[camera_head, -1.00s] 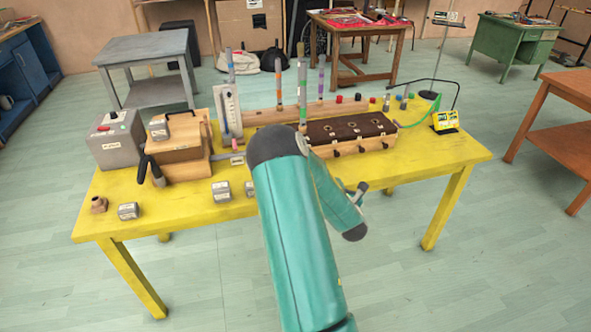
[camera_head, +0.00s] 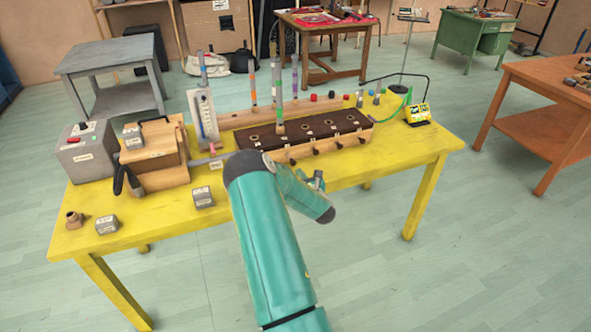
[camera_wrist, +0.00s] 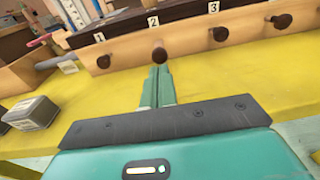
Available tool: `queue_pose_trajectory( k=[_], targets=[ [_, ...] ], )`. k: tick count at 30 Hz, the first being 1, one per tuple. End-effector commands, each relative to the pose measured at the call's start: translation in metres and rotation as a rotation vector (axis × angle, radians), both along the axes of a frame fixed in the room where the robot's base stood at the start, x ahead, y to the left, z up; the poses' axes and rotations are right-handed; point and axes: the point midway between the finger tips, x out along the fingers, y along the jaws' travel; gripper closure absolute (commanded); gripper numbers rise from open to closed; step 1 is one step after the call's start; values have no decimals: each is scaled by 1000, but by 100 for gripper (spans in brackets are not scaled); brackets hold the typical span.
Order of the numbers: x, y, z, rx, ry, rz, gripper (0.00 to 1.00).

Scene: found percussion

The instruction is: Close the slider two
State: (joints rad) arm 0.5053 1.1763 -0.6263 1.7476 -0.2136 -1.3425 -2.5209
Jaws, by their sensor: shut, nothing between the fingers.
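The wooden slider box (camera_head: 330,143) stands on the yellow table, with a dark top with holes and several dark knobs along its front. In the head view, my arm covers part of the box's near side.
A small grey labelled block (camera_wrist: 32,113) lies left of my gripper; another (camera_head: 107,224) is near the table's left end. A wooden crank box (camera_head: 152,155) and grey box (camera_head: 87,150) stand at the left.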

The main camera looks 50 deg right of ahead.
Motion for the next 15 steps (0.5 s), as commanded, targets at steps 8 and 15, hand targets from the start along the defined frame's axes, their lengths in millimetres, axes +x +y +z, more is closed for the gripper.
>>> queue_pose_trajectory(
  k=[8,15],
  targets=[
    [32,-18,-2,1,-1,1,100],
    [37,-19,-3,1,0,1,100]
  ],
)
